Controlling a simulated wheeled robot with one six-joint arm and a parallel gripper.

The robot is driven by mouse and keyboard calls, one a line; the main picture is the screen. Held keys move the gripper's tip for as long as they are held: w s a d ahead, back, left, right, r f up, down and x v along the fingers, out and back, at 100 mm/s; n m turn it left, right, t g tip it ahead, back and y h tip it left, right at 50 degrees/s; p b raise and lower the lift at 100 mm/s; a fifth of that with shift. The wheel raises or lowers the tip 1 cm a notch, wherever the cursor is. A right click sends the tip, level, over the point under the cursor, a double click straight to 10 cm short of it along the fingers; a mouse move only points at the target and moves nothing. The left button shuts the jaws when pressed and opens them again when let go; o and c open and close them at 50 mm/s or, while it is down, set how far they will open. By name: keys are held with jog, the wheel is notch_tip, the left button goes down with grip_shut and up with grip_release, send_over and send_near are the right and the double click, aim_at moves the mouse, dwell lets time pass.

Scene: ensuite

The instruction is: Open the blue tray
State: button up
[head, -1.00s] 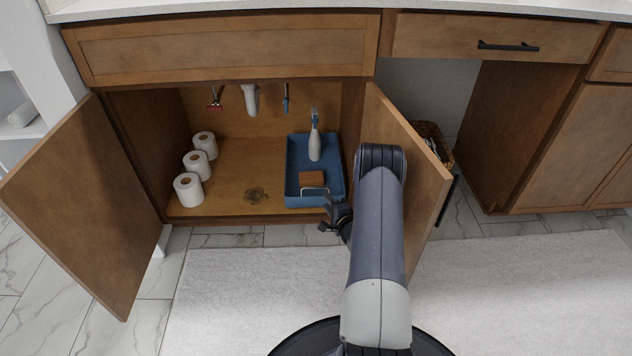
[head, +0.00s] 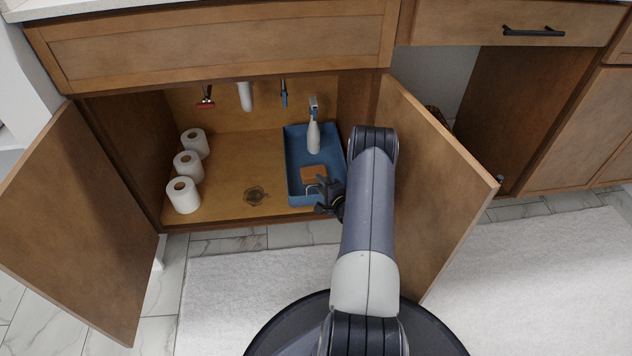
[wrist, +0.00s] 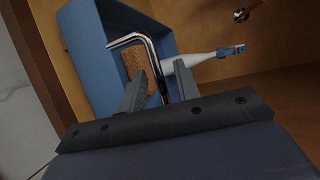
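The blue tray (head: 297,146) sits on the floor of the open cabinet, on its right side. A bent metal handle (wrist: 150,45) stands at the tray's front. A white spray bottle (head: 313,138) and a brown sponge-like block (head: 314,174) are in the tray. My gripper (head: 325,196) is at the tray's front edge. In the wrist view my gripper (wrist: 158,85) is open, its two fingers apart with the metal handle between them. Whether a finger touches the handle I cannot tell. The tray also shows in the wrist view (wrist: 88,45).
Both cabinet doors stand open: the left door (head: 80,225) and the right door (head: 440,165), which is close beside my arm. Several white paper rolls (head: 183,194) stand at the cabinet's left. The middle of the cabinet floor (head: 235,170) is mostly free.

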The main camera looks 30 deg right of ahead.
jog(key=shift+c, duration=0.3)
grip_shut()
dwell(0.3)
